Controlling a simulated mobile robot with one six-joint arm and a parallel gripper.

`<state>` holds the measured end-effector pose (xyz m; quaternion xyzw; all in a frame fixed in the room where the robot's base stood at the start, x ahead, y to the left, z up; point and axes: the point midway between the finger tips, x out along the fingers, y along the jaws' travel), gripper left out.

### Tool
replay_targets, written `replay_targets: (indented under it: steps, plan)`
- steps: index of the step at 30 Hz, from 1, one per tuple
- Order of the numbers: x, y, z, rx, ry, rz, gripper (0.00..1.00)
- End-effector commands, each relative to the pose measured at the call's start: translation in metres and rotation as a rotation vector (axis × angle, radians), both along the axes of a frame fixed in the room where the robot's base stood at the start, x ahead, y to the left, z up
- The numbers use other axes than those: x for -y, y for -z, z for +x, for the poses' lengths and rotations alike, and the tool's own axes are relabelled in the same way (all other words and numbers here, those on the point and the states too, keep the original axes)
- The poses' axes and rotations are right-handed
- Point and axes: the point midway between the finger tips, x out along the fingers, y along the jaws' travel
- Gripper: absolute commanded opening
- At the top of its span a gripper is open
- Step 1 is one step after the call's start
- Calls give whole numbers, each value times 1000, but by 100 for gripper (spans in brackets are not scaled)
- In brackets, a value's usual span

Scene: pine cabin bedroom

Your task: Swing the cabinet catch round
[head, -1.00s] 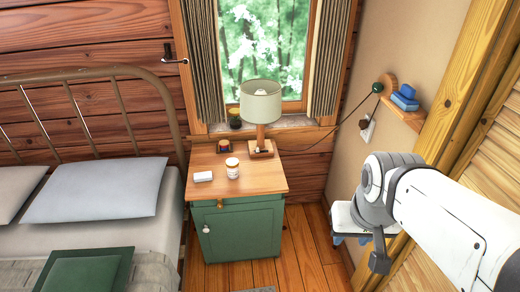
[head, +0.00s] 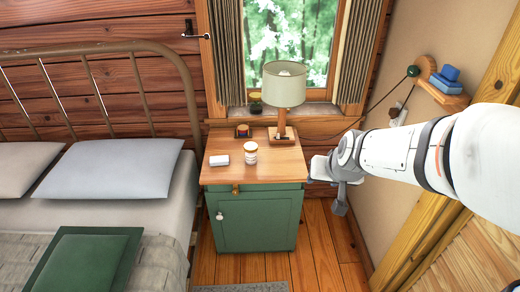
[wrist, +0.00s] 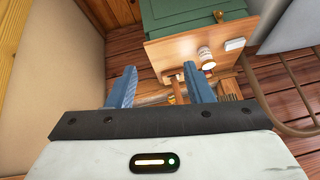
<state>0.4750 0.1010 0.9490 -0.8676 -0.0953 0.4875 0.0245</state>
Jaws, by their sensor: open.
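The green bedside cabinet (head: 258,222) stands under the window with its door shut. A small brass-coloured catch (head: 235,188) sits at the top left of its front, just under the wooden top, above a pale round knob (head: 220,216). In the wrist view the cabinet (wrist: 185,20) appears upside down at the top, with the catch (wrist: 219,15) near its front edge. My gripper (wrist: 160,86) is open and empty, its blue fingers well apart. In the head view it is right of the cabinet, away from the catch, with its fingers mostly hidden.
On the cabinet top (head: 225,176) stand a lamp (head: 284,90), a pill bottle (head: 250,152), a white box (head: 219,160) and a small dark object (head: 242,131). The bed (head: 130,212) is close on the left. Floor (head: 325,250) shows in front and to the right.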

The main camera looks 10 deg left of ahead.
Motion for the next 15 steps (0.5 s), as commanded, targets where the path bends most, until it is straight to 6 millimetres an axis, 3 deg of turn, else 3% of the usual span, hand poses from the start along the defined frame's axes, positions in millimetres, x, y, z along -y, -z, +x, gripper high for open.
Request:
replay_targets:
  steps: [1, 7, 9, 15]
  plan:
    - [-25, 37, 20, 31, -17, 18, 47]
    - [-113, 123, 89, 200, -12, 91, 47]
    - [-150, 156, 104, 265, -38, 128, 47]
    - [-226, 250, 128, 432, -16, 159, 47]
